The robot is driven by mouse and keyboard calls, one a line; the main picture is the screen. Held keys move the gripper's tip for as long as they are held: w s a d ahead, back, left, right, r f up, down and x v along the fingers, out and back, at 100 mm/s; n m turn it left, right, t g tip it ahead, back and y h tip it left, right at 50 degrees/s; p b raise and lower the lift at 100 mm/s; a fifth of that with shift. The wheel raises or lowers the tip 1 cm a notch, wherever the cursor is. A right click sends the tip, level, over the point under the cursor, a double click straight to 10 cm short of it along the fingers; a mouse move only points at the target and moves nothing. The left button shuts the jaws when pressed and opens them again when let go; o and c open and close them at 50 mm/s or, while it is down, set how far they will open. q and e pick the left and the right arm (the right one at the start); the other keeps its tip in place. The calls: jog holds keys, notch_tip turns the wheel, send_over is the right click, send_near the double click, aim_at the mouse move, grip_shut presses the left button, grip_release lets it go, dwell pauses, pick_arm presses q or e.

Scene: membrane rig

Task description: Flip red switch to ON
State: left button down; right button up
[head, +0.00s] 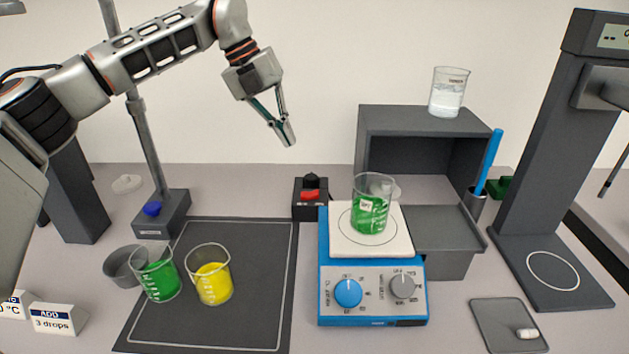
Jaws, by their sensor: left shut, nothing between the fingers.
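The red switch (310,195) is a red rocker on a small black box (311,212), just left of the stirrer in the head view. Whether the rocker is at ON or OFF is too small to tell. My left gripper (289,142) is shut and empty, pointing down and to the right. In the picture it is above and slightly left of the switch box, apart from it. My right gripper is not in view.
A blue stirrer hotplate (373,292) holds a beaker of green liquid (370,212). Beakers of green (160,281) and yellow (213,284) liquid stand on a dark mat (190,335). A grey shelf box (395,118) bears a clear beaker (448,92). A stand (160,214) is at left.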

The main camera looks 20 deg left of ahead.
pick_arm(q)
send_near(318, 194)
jog(key=x, duration=0.6)
jog(key=shift+w+d+f+b, duration=0.1)
jog(key=shift+d+f+b, duration=0.1)
jog(key=shift+f+b, duration=0.15)
jog(key=shift+d+y+p, duration=0.3)
jog(key=shift+y+p, duration=0.1)
jog(key=shift+p, duration=0.6)
jog(key=shift+w+f, duration=0.1)
jog(key=shift+f, duration=0.3)
